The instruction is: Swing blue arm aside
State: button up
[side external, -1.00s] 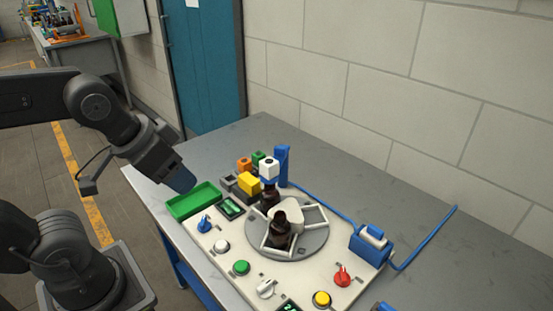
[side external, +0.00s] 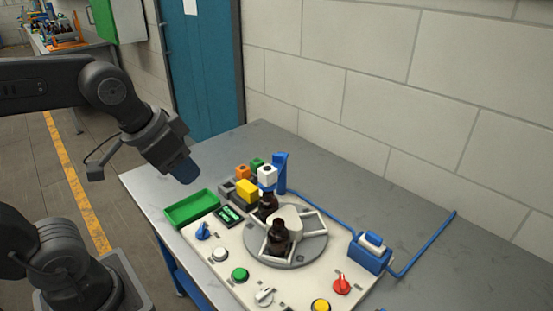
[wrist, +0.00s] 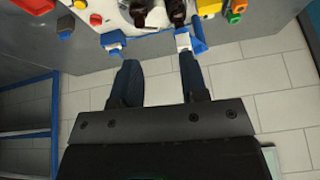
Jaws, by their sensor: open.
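In the side view the blue arm (side external: 281,173) stands upright at the back of the white panel. A white block (side external: 267,176) is beside its upper part, above the rear dark bottle (side external: 267,204). A second amber-brown bottle (side external: 279,239) stands in front of it on the grey turntable (side external: 313,243). My gripper (side external: 186,171) is in the air to the left, above the green tray and apart from the blue arm. In the wrist view my gripper (wrist: 157,67) shows two separated blue fingers with nothing between them. The blue arm (wrist: 198,38) appears beyond the right finger.
A green tray (side external: 191,209) sits at the panel's left corner, near yellow (side external: 247,190) and orange (side external: 242,171) blocks. A blue box (side external: 368,259) with a blue hose is at the right. Buttons and knobs line the panel front. The table behind is clear.

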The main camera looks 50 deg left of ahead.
jog(key=w+a+r+m+g, duration=0.2)
jog(key=w+r+m, duration=0.15)
jog(key=w, duration=0.55)
jog(key=m+g, duration=0.3)
jog(key=m, duration=0.5)
send_over(277, 154)
notch_tip(277, 154, down, 4)
jog(key=shift+n, duration=0.25)
notch_tip(277, 154, down, 14)
jog(key=shift+r, duration=0.1)
jog(key=shift+c, duration=0.3)
grip_shut()
